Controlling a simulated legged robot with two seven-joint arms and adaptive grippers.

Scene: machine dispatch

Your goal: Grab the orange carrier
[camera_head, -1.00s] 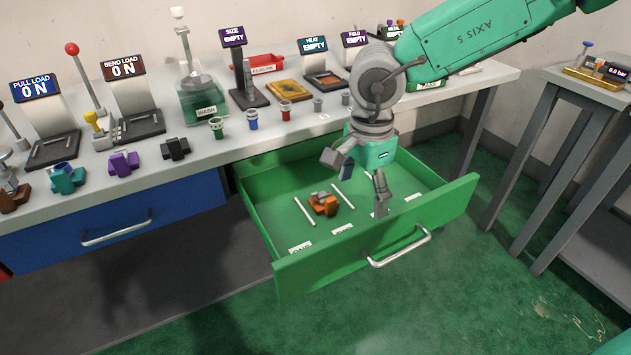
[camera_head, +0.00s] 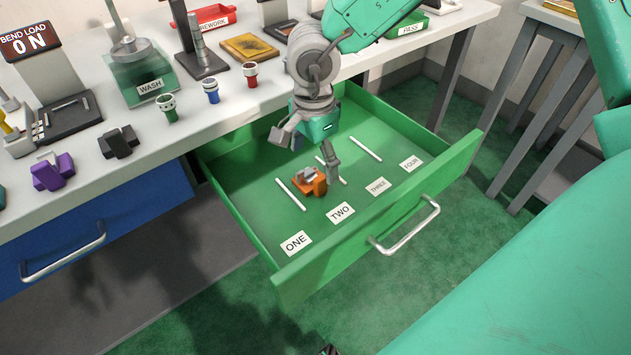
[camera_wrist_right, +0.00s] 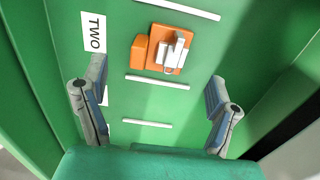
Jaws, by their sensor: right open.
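The orange carrier (camera_head: 318,187) lies on the floor of the open green drawer (camera_head: 240,207), behind the label TWO (camera_head: 340,212) and between two white divider strips. A grey metallic piece sits on it. My right gripper (camera_head: 306,147) is above the drawer, open and empty, with one finger beyond the carrier and the other to its right. In the right wrist view the carrier (camera_wrist_right: 140,54) lies ahead of the open right gripper (camera_wrist_right: 157,76), between the lines of its two fingers and apart from both. My left gripper is not seen.
The drawer's front panel with its metal handle (camera_head: 405,228) stands nearest. The worktop (camera_head: 215,120) above the drawer holds coloured cups, a wash station (camera_head: 150,80) and purple and black pieces. A grey side table (camera_head: 550,20) stands at right.

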